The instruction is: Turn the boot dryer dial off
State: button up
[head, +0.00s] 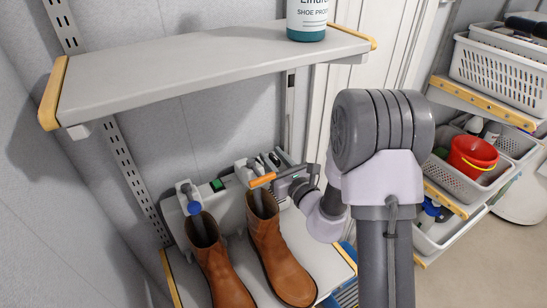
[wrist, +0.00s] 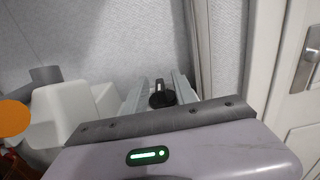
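The pale boot dryer (head: 228,212) stands on the low shelf against the wall, with two brown boots (head: 275,250) in front, over its tubes. In the wrist view a small black dial (wrist: 160,99) with a white mark pointing roughly up appears between the two grey fingers of my gripper (wrist: 160,84). The fingers are apart, one on each side of the dial; I cannot tell whether they touch it. In the head view my gripper (head: 274,161) is at the right end of the dryer, where the dial is not clearly visible.
An orange piece (head: 262,180) lies close to the gripper, above the right boot. An upper shelf (head: 190,75) with a bottle (head: 307,20) overhangs the dryer. A rack with white baskets (head: 500,65) and a red bucket (head: 472,158) stands at the right.

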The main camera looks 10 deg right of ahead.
jog(key=shift+s, duration=0.1)
jog(key=p+v, duration=0.9)
jog(key=v, duration=0.8)
jog(key=shift+d, duration=0.1)
jog(key=shift+s, duration=0.1)
